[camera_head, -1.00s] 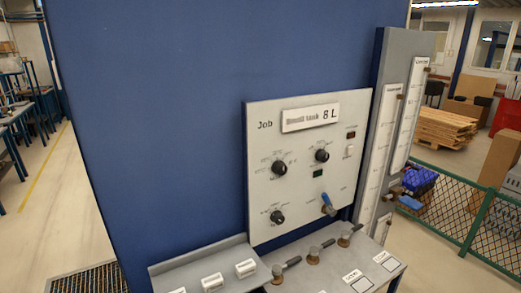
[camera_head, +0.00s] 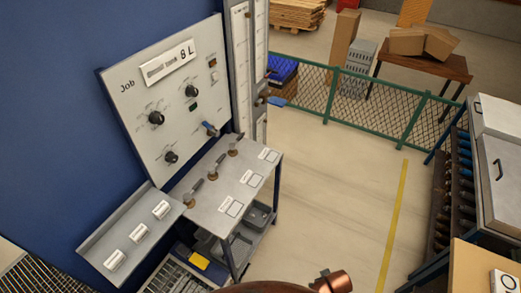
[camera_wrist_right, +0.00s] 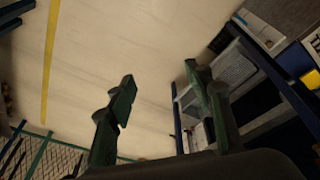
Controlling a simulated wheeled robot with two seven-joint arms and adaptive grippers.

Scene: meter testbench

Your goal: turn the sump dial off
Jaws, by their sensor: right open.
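A blue-handled valve (camera_head: 209,128) is at the panel's lower right. In the right wrist view my right gripper (camera_wrist_right: 160,88) is open and empty, its green fingers apart over the floor, away from the panel. My left gripper is not in view.
Below the panel is a grey bench (camera_head: 225,185) with several brass valves and label plates. A sloped ledge (camera_head: 130,235) holds white switches. A green fence (camera_head: 345,103) stands behind. Open floor (camera_head: 335,190) lies right of the bench, with a rack (camera_head: 450,185) further right.

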